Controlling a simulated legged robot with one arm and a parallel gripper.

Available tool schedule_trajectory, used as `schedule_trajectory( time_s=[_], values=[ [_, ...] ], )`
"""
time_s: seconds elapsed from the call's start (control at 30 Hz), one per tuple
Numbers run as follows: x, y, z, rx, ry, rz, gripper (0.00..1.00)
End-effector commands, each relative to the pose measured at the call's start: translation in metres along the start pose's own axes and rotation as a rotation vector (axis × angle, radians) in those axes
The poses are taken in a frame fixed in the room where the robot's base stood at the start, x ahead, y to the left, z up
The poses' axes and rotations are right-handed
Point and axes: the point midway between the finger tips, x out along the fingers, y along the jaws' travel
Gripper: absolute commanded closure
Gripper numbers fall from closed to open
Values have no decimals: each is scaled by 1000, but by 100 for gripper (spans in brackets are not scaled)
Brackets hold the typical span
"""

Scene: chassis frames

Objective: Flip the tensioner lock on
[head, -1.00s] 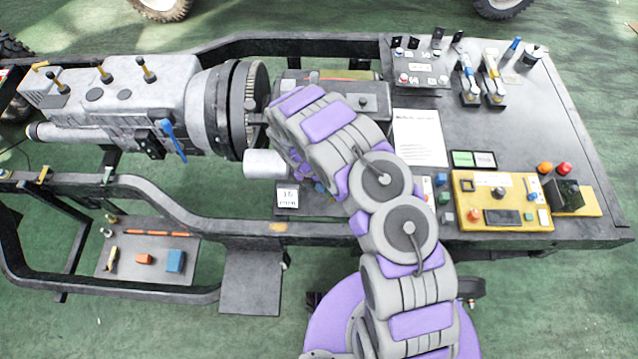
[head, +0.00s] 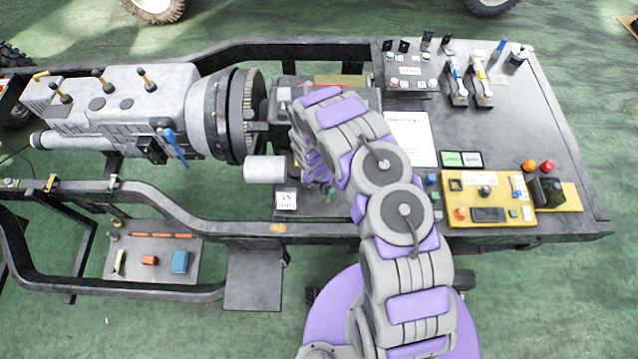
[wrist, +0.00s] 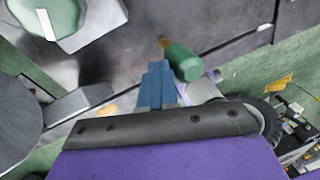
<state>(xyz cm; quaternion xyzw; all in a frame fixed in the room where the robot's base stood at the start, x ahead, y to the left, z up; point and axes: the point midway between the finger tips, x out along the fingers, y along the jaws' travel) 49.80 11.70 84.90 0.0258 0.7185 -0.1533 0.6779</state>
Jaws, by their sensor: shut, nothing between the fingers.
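My gripper shows in the wrist view as shut blue fingers (wrist: 156,80) beyond a dark edge and purple body, with nothing between them. A green cylindrical handle (wrist: 184,62) is just right of the fingertips; I cannot tell whether they touch. I cannot tell for sure whether this handle belongs to the tensioner lock; no label reading so shows. In the head view my purple and grey arm bends over the middle of the bench, left of the white sheet. The arm hides my fingers and the parts under it there.
The grey engine block (head: 125,105) with a blue lever (head: 175,145) is at left. A pale cylinder (head: 264,169) is left of the arm. The yellow control panel (head: 490,218) and the lever clamps (head: 470,85) are at right. A green dial (wrist: 48,15) is at the wrist view's upper left.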

Motion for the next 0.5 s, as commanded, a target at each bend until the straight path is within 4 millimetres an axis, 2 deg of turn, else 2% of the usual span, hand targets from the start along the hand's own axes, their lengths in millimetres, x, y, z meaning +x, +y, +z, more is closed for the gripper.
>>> schedule_trajectory(
  time_s=[0.07, 0.5],
  values=[
    [-7, -8, 0, 3, 13, 33, 100],
    [2, -30, 6, -2, 13, 45, 100]
  ],
)
